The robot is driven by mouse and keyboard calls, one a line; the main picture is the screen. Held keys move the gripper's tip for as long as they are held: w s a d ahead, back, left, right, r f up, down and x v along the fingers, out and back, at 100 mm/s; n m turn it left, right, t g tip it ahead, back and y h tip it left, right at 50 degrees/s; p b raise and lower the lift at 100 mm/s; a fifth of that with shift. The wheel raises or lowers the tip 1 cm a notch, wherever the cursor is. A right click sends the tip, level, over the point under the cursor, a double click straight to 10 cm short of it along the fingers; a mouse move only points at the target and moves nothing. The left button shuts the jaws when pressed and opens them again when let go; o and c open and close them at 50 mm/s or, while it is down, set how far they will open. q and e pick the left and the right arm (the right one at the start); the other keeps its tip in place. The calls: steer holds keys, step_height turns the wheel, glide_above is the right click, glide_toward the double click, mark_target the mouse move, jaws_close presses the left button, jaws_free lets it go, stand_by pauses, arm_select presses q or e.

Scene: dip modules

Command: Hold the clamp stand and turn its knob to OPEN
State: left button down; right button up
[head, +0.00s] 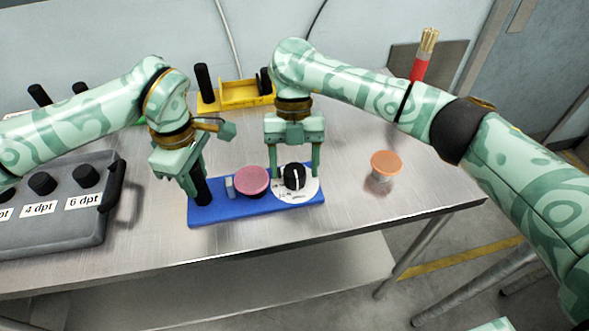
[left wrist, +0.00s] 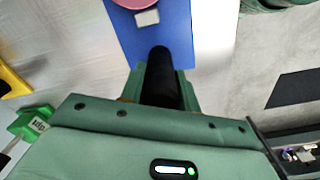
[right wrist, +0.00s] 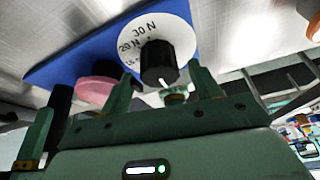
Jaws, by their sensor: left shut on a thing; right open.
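The clamp stand has a blue base (head: 222,214) lying on the metal table, with a black post (left wrist: 160,72) at its left end. A small grey block (head: 230,187), a pink disc (head: 252,180) and a white dial (right wrist: 181,36) also sit on it. The black knob (head: 295,177) with a white pointer line stands on the dial; 30 N and 20 N are readable in the right wrist view, but OPEN is not. My left gripper (head: 194,190) is shut on the post. My right gripper (head: 297,172) is open, its fingers on either side of the knob (right wrist: 158,62); contact is unclear.
A grey case (head: 60,228) with black knobs marked in dpt stands at the left. A yellow tray (head: 240,95) is behind the stand. An orange-lidded jar (head: 386,163) stands to the right, and a red holder with sticks (head: 420,67) is at the back right.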

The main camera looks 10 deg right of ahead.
steer(key=v, duration=1)
steer(key=shift+r, duration=0.15)
arm_select(q)
steer(key=c, duration=0.9)
jaws_free()
steer(key=shift+c, duration=0.2)
steer(key=shift+r+p, duration=2.75)
steer(key=shift+r, duration=1.05)
arm_select(e)
step_height(320, 180, up, 7)
steer(key=shift+s+r+t, duration=0.2)
steer(key=shift+s+t, duration=0.1)
steer(key=shift+s, duration=0.1)
